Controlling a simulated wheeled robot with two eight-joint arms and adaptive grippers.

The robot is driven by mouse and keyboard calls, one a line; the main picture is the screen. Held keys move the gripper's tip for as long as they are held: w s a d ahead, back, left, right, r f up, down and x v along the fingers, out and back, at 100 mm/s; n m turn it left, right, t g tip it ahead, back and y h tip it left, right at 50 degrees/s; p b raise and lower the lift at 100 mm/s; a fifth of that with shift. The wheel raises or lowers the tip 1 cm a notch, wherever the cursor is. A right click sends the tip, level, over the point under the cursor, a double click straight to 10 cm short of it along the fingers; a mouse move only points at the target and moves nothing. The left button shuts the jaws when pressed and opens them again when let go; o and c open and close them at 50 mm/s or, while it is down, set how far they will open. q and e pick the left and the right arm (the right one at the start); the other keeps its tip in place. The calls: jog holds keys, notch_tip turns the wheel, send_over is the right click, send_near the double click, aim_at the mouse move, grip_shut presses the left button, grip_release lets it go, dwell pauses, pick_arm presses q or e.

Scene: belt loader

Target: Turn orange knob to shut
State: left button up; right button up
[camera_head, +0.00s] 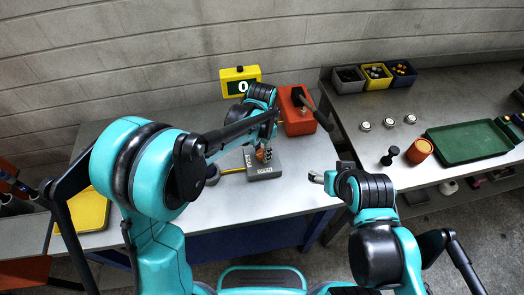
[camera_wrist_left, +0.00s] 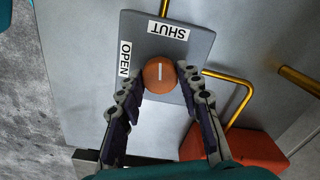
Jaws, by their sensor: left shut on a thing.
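The orange knob (camera_wrist_left: 159,74) sits on a grey plate (camera_wrist_left: 195,50) with white OPEN and SHUT labels. In the left wrist view the white line on the knob runs up the picture, toward the SHUT label (camera_wrist_left: 168,31); the OPEN label (camera_wrist_left: 125,58) is to its left. My left gripper (camera_wrist_left: 161,84) is shut on the knob, one finger on each side. In the head view the left gripper (camera_head: 264,152) is over the grey plate (camera_head: 265,164) and largely hides the knob.
A yellow box showing 0 (camera_head: 240,82) and an orange box with a black lever (camera_head: 297,112) stand behind the knob. A yellow pipe (camera_head: 232,170) joins the plate. The right bench holds bins (camera_head: 347,79), a green tray (camera_head: 468,142) and small round parts.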

aim_at(262, 153)
pick_arm(q)
jog(key=shift+m, duration=1.1)
jog(key=o, duration=1.2)
jog(key=shift+c, duration=0.2)
jog(key=shift+r, duration=0.1)
notch_tip(262, 153, up, 12)
